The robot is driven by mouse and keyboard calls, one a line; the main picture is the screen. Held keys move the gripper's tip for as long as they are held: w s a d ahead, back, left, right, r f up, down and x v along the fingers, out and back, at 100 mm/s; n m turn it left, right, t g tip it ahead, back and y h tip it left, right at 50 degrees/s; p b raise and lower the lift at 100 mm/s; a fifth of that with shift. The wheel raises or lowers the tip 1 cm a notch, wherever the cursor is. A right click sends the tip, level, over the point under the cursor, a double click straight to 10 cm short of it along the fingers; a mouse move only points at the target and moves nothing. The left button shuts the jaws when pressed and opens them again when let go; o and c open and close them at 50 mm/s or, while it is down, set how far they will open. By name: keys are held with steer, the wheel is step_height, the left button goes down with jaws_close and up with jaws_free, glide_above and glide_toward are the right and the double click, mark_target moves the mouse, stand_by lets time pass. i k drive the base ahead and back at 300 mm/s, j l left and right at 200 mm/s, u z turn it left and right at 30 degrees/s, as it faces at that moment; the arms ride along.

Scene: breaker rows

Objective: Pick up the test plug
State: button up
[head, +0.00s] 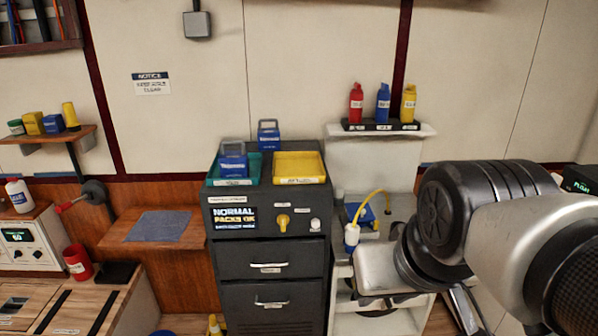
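What looks like the test plug (351,238), a small white and blue piece on a yellow cable (372,194), is beside the grey cabinet. The cable arches up and over toward a blue box (368,214) on the white cart. My arm reaches in from the right, and its silvery end (377,268) is just below and right of the plug. I cannot make out the fingertips or whether they touch the plug. The lower part of the plug is close to or partly behind my arm's end.
Red, blue and yellow bottles (383,103) stand on a shelf above the cart. A wooden ledge with a blue cloth (158,226) is left.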

mark_target(339, 196)
steer(key=i+l, duration=0.2)
steer(key=i, duration=0.3)
steer(key=i+l, duration=0.15)
steer(key=i, duration=0.3)
steer(key=i+l, duration=0.2)
steer(key=i, duration=0.3)
